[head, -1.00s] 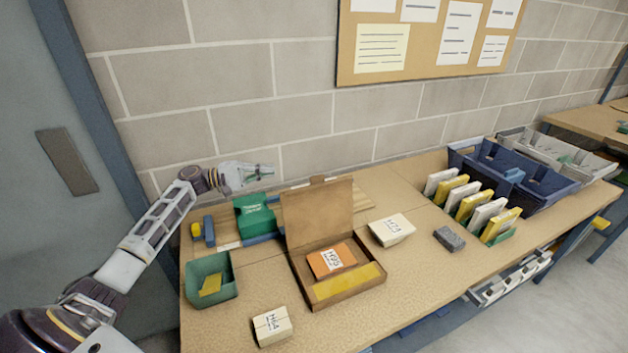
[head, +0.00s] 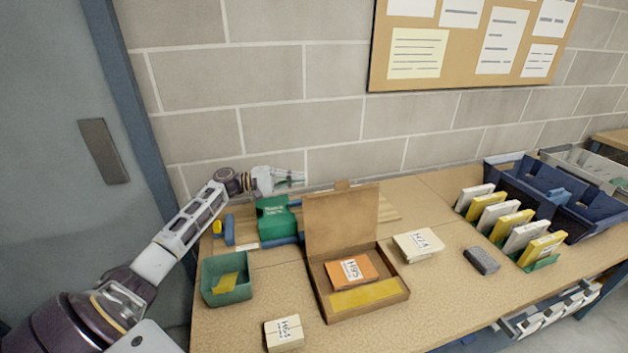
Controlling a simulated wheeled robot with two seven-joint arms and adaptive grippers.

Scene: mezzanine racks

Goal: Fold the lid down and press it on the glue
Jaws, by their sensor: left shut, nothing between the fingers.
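A brown cardboard box (head: 392,303) stands open on the table, its lid (head: 341,219) upright at the back. An orange packet labelled H95 (head: 352,270) lies inside, with a yellow strip (head: 365,295) in front of it. I cannot tell where the glue is. My left gripper (head: 299,177) is shut and empty, held near the wall above and behind the green box, to the left of the lid and apart from it. My right gripper is not in view.
A green box (head: 276,218) stands left of the lid. A teal bin (head: 226,290), a package H64 (head: 284,333), a package H74 (head: 418,245) and a grey block (head: 482,261) surround the box. Several upright packets (head: 510,223) and a blue bin (head: 545,196) stand right. Clear tabletop lies front right.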

